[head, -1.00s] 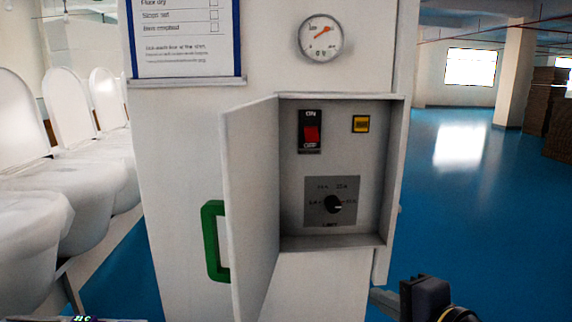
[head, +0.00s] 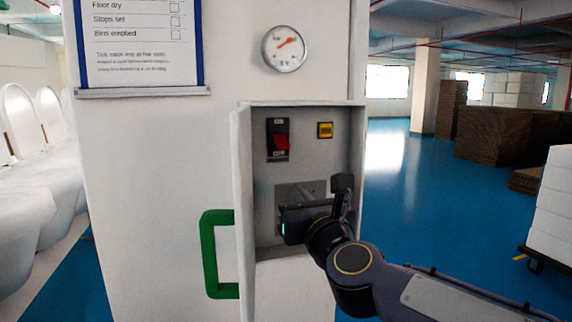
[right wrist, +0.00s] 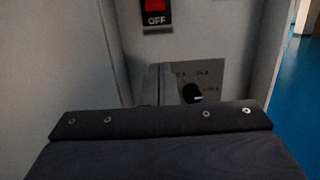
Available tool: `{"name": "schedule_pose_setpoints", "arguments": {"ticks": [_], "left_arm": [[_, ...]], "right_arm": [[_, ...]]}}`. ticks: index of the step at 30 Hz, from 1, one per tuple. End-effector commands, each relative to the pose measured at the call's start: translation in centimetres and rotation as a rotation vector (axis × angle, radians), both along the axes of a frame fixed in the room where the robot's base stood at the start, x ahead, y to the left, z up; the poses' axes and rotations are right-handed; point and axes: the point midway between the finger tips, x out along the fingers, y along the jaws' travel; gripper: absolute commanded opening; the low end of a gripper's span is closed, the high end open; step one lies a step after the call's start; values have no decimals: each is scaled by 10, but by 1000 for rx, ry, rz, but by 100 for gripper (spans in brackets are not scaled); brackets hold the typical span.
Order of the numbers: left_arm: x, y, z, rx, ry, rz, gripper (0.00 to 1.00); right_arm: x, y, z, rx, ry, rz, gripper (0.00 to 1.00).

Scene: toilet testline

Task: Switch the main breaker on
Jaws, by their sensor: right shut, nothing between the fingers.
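The main breaker (head: 279,140) is a red rocker on a black plate, upper left inside the open box, with ON above and OFF below. The red part sits in the lower half of the plate. In the right wrist view, only the bottom of the red rocker (right wrist: 156,4) and the OFF label show at the top edge. My right gripper (head: 308,188) is in front of the box opening, below the breaker and apart from it, over the dial plate. Its fingers (right wrist: 156,74) are shut and empty. My left gripper is out of view.
The box door (head: 243,205) stands open on the left, with a green handle (head: 209,255) beyond it. A yellow button (head: 325,130) is right of the breaker. A gauge (head: 285,48) is above.

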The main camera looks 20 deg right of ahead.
Motion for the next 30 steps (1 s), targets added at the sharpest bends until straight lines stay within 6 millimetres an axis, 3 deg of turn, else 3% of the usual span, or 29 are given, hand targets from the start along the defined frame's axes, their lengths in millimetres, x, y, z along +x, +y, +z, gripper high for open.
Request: {"name": "schedule_pose_setpoints", "arguments": {"ticks": [5,17,21,30], "left_arm": [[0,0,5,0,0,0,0],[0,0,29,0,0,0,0],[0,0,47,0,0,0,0],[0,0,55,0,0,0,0]], "right_arm": [[17,1,3,-1,3,0,0],[99,3,17,-2,3,0,0],[88,3,40,-3,-2,0,0],[79,2,51,-3,0,0,0]]}}
